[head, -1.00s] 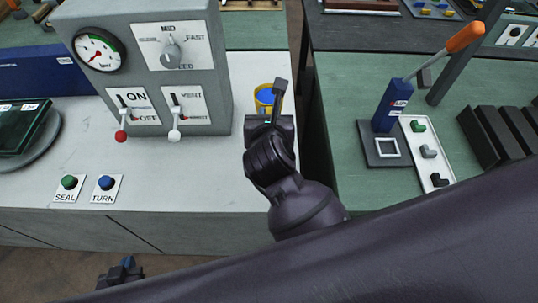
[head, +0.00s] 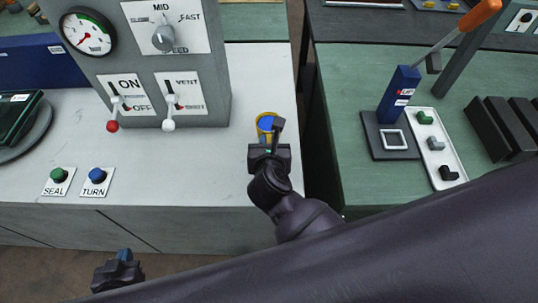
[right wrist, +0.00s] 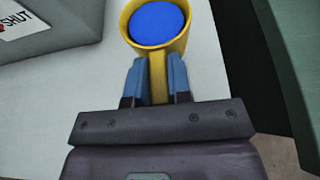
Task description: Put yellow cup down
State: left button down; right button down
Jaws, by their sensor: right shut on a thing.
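The yellow cup (head: 258,132), with a blue inside, is over the right end of the white counter (head: 225,180), beside the grey console. In the right wrist view the cup (right wrist: 135,40) is upright, and its handle lies between the blue fingers. My right gripper (right wrist: 157,85) is shut on this handle. In the head view the gripper (head: 270,143) hides part of the cup. I cannot tell whether the cup's base touches the counter. My left gripper (head: 124,258) is low at the bottom left, in front of the counter and away from the cup; its finger gap is not clear.
The grey console (head: 205,75) with a gauge and switches stands left of the cup. SEAL (head: 59,175) and TURN (head: 97,176) buttons sit near the front edge. A dark gap separates the counter from the green table (head: 350,90) at right.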

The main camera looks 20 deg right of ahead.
jog(key=shift+f+b, duration=1.95)
jog(key=shift+f, duration=0.25)
jog(key=shift+r, duration=0.1)
jog(key=c, duration=1.1)
grip_release()
jog(key=shift+o, duration=0.2)
jog(key=v, duration=1.2)
